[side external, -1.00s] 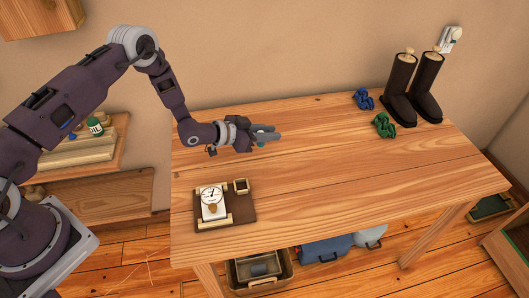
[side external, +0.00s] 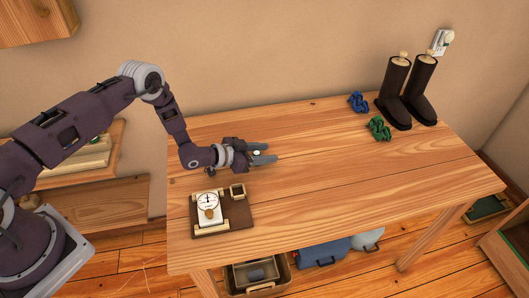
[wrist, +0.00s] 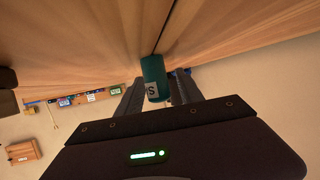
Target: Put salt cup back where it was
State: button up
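The salt cup is a teal cylinder (wrist: 153,72) with a white label marked S, seen between my fingers in the wrist view. My gripper (wrist: 158,88) appears shut on it, one finger on each side. In the side view my gripper (side external: 265,153) points right, above the left part of the wooden table (side external: 330,190). Only a small pale part of the cup (side external: 257,153) shows between the fingers there. The gap between cup and tabletop is hard to judge.
A brown board (side external: 236,218) with a white dial device (side external: 209,207) and a small square holder (side external: 237,191) lies at front left. Blue (side external: 358,102) and green (side external: 379,128) knotted pieces and dark boots (side external: 405,98) stand back right. The table's middle is clear.

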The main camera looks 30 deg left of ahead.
jog(key=shift+r, duration=0.2)
jog(key=v, duration=1.2)
jog(key=w+a+r+g+y, duration=0.1)
jog(key=w+a+r+y, duration=0.25)
jog(key=r, duration=0.55)
jog(key=s+a+r+n+g+y, duration=0.15)
jog(key=s+r, duration=0.25)
jog(key=r, duration=0.5)
jog(key=s+a+r+n+y, duration=0.1)
jog(key=s+r+y, duration=0.15)
jog(key=r, duration=0.55)
jog(key=s+d+r+n+g, duration=0.1)
jog(key=s+r, duration=0.1)
jog(key=s, duration=0.7)
jog(key=s+d+r+n+g, duration=0.1)
jog(key=s+d+r, duration=0.1)
jog(key=s, duration=0.8)
jog(key=s+d+r+n+g, duration=0.1)
jog(key=s+d+r, duration=0.1)
jog(key=s, duration=0.8)
jog(key=shift+r+g+h, duration=0.25)
jog(key=shift+g+h, duration=0.1)
